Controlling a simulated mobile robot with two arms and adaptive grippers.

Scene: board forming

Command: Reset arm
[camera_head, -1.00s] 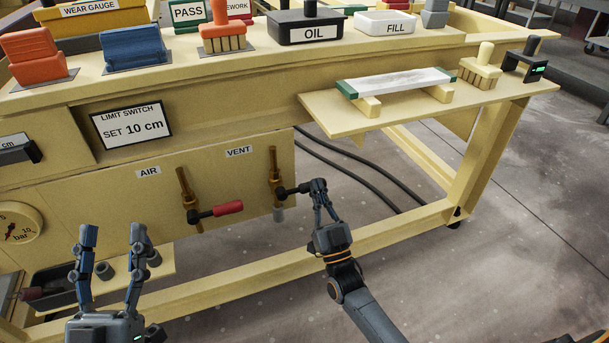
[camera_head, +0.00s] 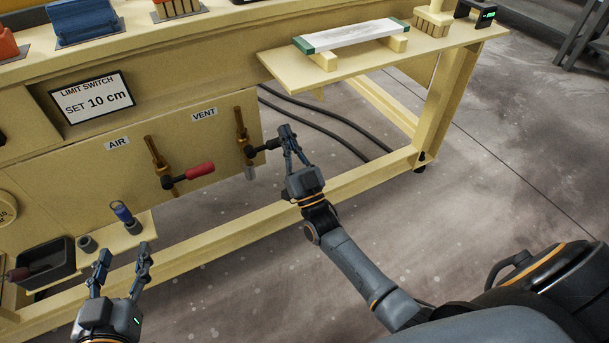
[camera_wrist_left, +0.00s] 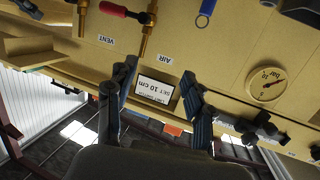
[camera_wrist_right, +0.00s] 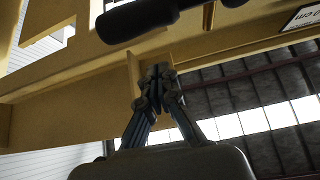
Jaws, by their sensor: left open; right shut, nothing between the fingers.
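My left gripper (camera_head: 121,267) is open and empty at the lower left of the head view, in front of the low shelf. Its spread fingers (camera_wrist_left: 155,92) show in the left wrist view with nothing between them. My right gripper (camera_head: 286,132) is shut and empty, close to the dark-handled VENT valve (camera_head: 244,140). In the right wrist view its fingertips (camera_wrist_right: 157,75) are together, and a dark handle (camera_wrist_right: 140,20) lies above them. I cannot tell whether the fingertips touch the handle. The AIR valve (camera_head: 158,165) has a red handle (camera_head: 200,171) pointing right.
A bench rail (camera_head: 365,168) runs below. Open floor lies right.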

